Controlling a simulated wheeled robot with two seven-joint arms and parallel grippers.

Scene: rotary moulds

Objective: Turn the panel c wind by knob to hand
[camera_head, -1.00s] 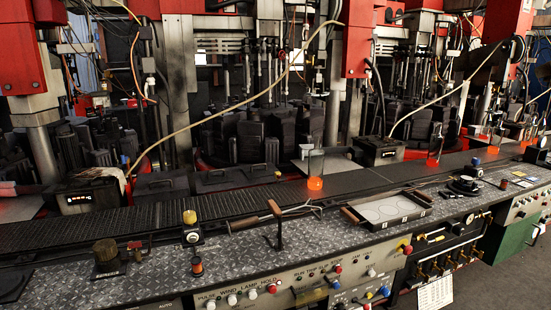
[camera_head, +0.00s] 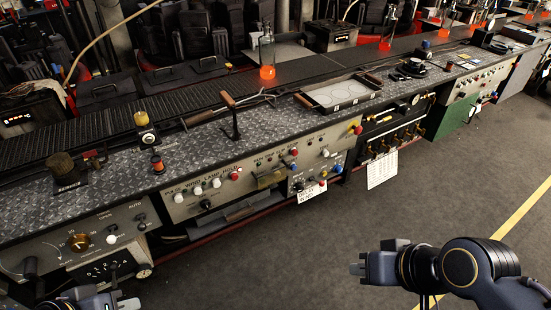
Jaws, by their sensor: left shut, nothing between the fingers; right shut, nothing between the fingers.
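The grey control panel (camera_head: 262,180) on the bench front has a row of white and red buttons under small lettering that seems to read "PULSE WIND LAMP HOLD". A black knob (camera_head: 206,205) sits below that row. A smaller panel (camera_head: 303,178) to its right carries a black knob (camera_head: 299,186), a blue knob and a white tag. I cannot tell which knob is the "wind by" one; the lettering is too small. My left gripper (camera_head: 127,300) is shut and empty at the bottom left, below the dial panel. My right gripper (camera_head: 357,265) is shut and empty over the floor, apart from the panels.
A dial panel (camera_head: 85,240) with a brass knob is at the left. A hanging sheet (camera_head: 382,170) is right. The grey floor in front is clear.

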